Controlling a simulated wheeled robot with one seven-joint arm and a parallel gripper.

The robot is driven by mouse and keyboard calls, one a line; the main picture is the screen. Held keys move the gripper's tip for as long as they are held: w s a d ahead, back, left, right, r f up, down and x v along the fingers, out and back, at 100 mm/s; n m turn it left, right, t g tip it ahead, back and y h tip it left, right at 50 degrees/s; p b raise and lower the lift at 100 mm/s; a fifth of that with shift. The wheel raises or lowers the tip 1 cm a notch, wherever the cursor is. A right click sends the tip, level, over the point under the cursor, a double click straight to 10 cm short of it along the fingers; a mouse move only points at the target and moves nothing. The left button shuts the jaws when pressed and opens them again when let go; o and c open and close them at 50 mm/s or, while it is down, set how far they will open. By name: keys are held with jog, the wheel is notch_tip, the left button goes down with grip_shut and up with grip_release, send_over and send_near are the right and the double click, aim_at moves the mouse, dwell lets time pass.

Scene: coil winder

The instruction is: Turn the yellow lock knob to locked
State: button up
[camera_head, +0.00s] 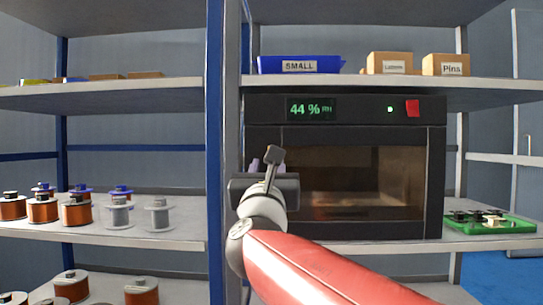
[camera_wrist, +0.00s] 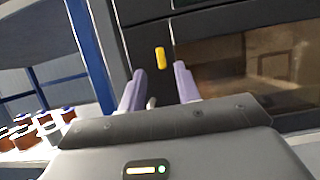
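The yellow lock knob (camera_wrist: 160,57) shows in the wrist view as a small upright bar on the dark front of the cabinet, left of its window. It lies just beyond my gripper (camera_wrist: 156,78), between the lines of the two purple fingers and apart from them as far as I can see. The fingers are spread with a gap between them and nothing in it. In the head view my gripper (camera_head: 262,165) is in front of the cabinet's left side and hides the knob. The dark cabinet (camera_head: 435,180) has a display reading 44 % RH.
Blue shelf posts (camera_head: 215,150) stand just left of the cabinet. Copper coils (camera_head: 76,212) and grey spools (camera_head: 159,218) stand on the left shelf. A green tray (camera_head: 522,228) lies right of the cabinet. A blue SMALL bin (camera_head: 335,63) and boxes stand above.

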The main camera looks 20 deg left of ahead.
jog(key=p+x, duration=0.1)
jog(key=x, duration=0.5)
jog(key=shift+f+p, duration=0.1)
jog(key=shift+p, duration=0.2)
grip_shut()
